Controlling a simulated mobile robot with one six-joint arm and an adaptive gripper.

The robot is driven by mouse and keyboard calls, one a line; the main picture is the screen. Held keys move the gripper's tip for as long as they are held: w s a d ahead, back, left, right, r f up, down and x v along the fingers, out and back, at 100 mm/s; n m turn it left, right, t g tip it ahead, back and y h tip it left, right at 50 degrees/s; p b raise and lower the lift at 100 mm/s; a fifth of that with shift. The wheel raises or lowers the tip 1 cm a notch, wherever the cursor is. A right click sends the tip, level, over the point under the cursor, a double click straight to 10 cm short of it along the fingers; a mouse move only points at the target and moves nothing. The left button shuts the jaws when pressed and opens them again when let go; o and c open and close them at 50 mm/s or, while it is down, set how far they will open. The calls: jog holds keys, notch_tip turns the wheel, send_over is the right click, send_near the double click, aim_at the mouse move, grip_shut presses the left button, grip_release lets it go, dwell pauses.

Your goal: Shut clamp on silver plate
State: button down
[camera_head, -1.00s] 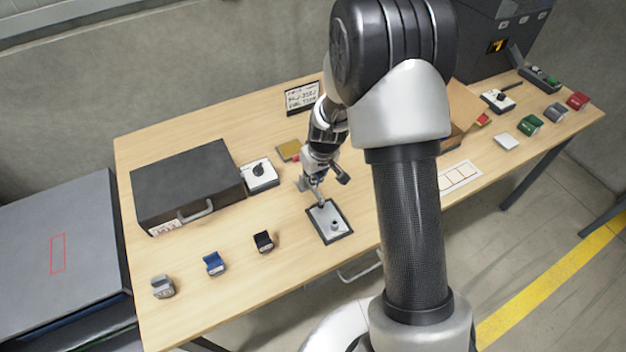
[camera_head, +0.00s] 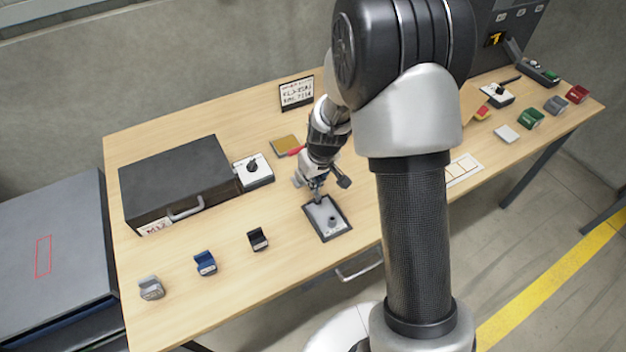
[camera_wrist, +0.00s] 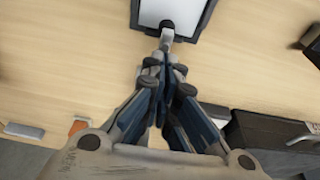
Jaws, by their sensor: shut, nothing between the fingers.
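The silver plate (camera_head: 338,223) sits in a dark frame near the front edge of the table, with a small dark-topped peg on it. In the wrist view the plate (camera_wrist: 180,14) is at the top. A small grey clamp (camera_wrist: 167,34) stands at the plate's edge nearest my gripper, its arm reaching toward the plate. My gripper (camera_wrist: 164,62) is shut and empty, fingertips pointing at the clamp. I cannot tell whether they touch it. In the head view my gripper (camera_head: 317,190) is low over the plate's far-left edge and hides most of the clamp.
A dark case (camera_head: 175,180) and a white switch box (camera_head: 253,171) stand to the left. Black (camera_head: 258,239), blue (camera_head: 205,263) and grey (camera_head: 151,288) holders line the front. A yellowish pad (camera_head: 286,146) and a sign (camera_head: 297,94) are behind. My arm hides the table's middle.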

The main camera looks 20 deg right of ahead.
jog(key=shift+r+p, duration=0.45)
jog(key=shift+r, duration=0.1)
notch_tip(320, 180, up, 3)
jog(key=shift+w+r+p, duration=0.1)
jog(key=shift+p, duration=1.1)
jog(key=s+d+r+p, duration=0.1)
jog(key=s+r, duration=0.5)
jog(key=s, duration=0.1)
jog(key=shift+s+d+r+p, duration=0.15)
jog(key=shift+s+d+p, duration=0.1)
jog(key=shift+s+p, duration=0.05)
jog(key=s+a+r+t, duration=0.1)
jog(key=s+a+r, duration=0.1)
jog(key=s+r, duration=0.35)
jog(key=s+a+r, duration=0.2)
jog(key=s+r, duration=0.1)
jog(key=r, duration=0.5)
jog(key=s+r+m, duration=0.2)
jog(key=s+r, duration=0.4)
jog(key=s, duration=0.6)
jog(key=shift+t+h, duration=0.3)
jog(key=shift+t, duration=0.1)
